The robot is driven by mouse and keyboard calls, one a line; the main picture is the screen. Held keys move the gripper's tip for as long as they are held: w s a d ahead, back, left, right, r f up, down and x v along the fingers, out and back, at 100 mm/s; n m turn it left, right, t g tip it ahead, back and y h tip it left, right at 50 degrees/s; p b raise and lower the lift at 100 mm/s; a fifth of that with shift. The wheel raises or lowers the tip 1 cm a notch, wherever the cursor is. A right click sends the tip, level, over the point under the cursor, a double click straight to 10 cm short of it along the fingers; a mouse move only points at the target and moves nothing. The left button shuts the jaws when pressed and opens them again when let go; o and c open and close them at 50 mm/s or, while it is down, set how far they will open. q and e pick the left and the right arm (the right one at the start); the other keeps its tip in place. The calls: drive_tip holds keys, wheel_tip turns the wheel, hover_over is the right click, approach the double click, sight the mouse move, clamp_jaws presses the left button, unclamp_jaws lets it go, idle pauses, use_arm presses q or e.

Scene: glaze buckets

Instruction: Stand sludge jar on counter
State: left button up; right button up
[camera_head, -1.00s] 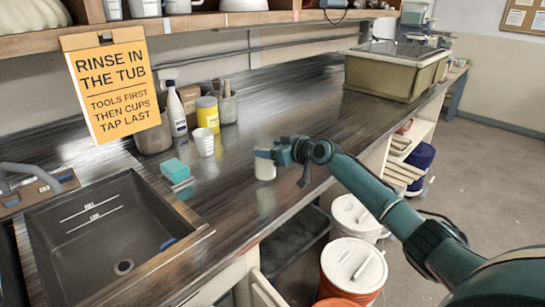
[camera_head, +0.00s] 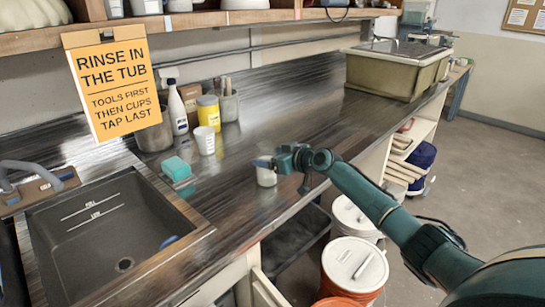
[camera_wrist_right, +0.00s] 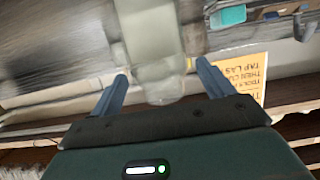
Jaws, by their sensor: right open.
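The sludge jar (camera_head: 266,177) is a small pale jar near the counter's front edge. It looks upright and appears to stand on the dark counter (camera_head: 235,200). My right gripper (camera_head: 262,163) is open just above and beside the jar's top, and its finger hides part of that top. In the right wrist view the pale, translucent jar (camera_wrist_right: 152,45) shows blurred beyond and between the two spread blue fingers (camera_wrist_right: 163,82). Whether a finger touches it I cannot tell. My left gripper is not in view.
A sink tub (camera_head: 110,230) lies at the left, with a teal sponge (camera_head: 176,169) beside it. A white cup (camera_head: 204,141), a spray bottle (camera_head: 177,108) and a yellow tub (camera_head: 208,112) stand behind. Lidded buckets (camera_head: 354,264) stand below the front edge.

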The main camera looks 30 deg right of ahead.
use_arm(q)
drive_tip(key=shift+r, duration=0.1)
use_arm(e)
drive_tip(key=shift+r, duration=0.15)
drive_tip(key=shift+s+d, duration=0.15)
drive_tip(key=shift+s, duration=0.1)
drive_tip(key=v, duration=1.1)
drive_tip(key=s+a+f+n+g+y, duration=0.1)
drive_tip(key=s+a+f, duration=0.4)
drive_tip(key=a+f, duration=0.2)
drive_tip(key=s+a+f+g, duration=0.1)
drive_tip(key=s+a+f, duration=0.3)
drive_tip(key=a+f, duration=0.25)
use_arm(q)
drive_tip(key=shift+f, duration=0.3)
use_arm(e)
drive_tip(key=s+a+f+h, duration=0.1)
drive_tip(key=s+a+f, duration=0.2)
drive_tip(key=s, duration=0.4)
drive_tip(key=s+a+f+m, duration=0.1)
drive_tip(key=s+a+f, duration=0.3)
drive_tip(key=s, duration=0.3)
drive_tip(key=s+a+f+m+g+h, duration=0.1)
drive_tip(key=s+a+f, duration=0.2)
drive_tip(key=s+f, duration=0.2)
drive_tip(key=shift+s+a+h, duration=0.2)
drive_tip(key=shift+s+h, duration=0.1)
drive_tip(key=shift+s, duration=0.65)
drive_tip(key=shift+f, duration=0.1)
